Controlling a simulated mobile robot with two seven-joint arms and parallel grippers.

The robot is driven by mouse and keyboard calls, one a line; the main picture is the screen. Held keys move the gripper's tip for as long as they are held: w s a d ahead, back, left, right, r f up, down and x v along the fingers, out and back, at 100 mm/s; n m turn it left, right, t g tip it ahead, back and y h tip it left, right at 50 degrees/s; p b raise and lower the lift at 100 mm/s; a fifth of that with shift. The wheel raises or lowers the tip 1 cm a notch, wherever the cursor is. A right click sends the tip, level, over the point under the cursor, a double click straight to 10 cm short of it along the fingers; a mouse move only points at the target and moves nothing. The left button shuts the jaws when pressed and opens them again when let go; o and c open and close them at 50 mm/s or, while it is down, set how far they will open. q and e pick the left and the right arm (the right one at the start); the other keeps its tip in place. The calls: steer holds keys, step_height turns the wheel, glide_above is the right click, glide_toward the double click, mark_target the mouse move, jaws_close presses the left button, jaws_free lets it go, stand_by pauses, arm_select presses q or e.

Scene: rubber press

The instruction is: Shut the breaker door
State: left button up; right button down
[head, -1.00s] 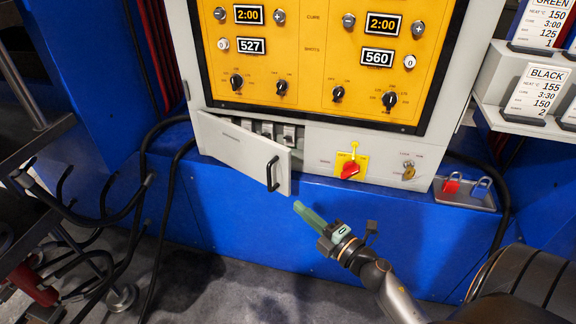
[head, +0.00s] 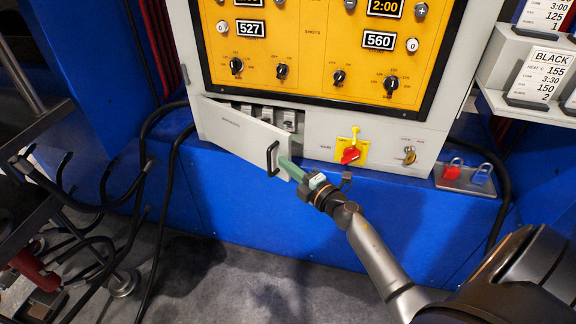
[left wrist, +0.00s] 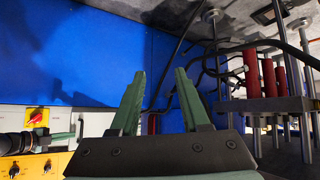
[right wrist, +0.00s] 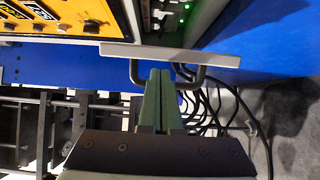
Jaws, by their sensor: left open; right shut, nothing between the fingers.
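The breaker door (head: 236,132) is a pale grey panel low on the cabinet, swung partly open, with breakers (head: 268,116) showing in the gap above it. Its black handle (head: 272,158) is near the door's right edge. My right gripper (head: 286,163) is shut and empty, its green fingertips right by the handle. In the right wrist view the handle (right wrist: 190,80) spans in front of the closed green fingers (right wrist: 160,98); I cannot tell if they touch it. My left gripper (left wrist: 160,90) is open and empty in the left wrist view, and is not seen in the head view.
A red rotary switch (head: 350,155) on a yellow plate and a brass key switch (head: 409,155) are right of the door. Red and blue padlocks (head: 466,172) sit on a small tray. Black cables (head: 168,190) hang at the left. The blue base stands below.

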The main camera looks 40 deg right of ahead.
arm_select(q)
steer(key=shift+r, duration=0.1)
arm_select(e)
steer(key=shift+d, duration=0.2)
arm_select(q)
steer(key=w+r+m+t+h+b, duration=0.1)
steer(key=w+r+t+b, duration=0.4)
steer(key=r, duration=1)
steer(key=w+m+t, duration=0.1)
steer(key=w+t, duration=0.1)
steer(key=t, duration=0.1)
steer(key=shift+w+a+r+h, duration=0.25)
steer(key=shift+w+a+h, duration=0.05)
steer(key=shift+w+h, duration=0.1)
arm_select(e)
steer(key=w+d+n+y, duration=0.1)
steer(key=w+d, duration=0.3)
steer(key=d, duration=0.5)
steer(key=shift+n+y, duration=0.3)
steer(key=shift+y, duration=0.4)
steer(key=shift+a, duration=0.1)
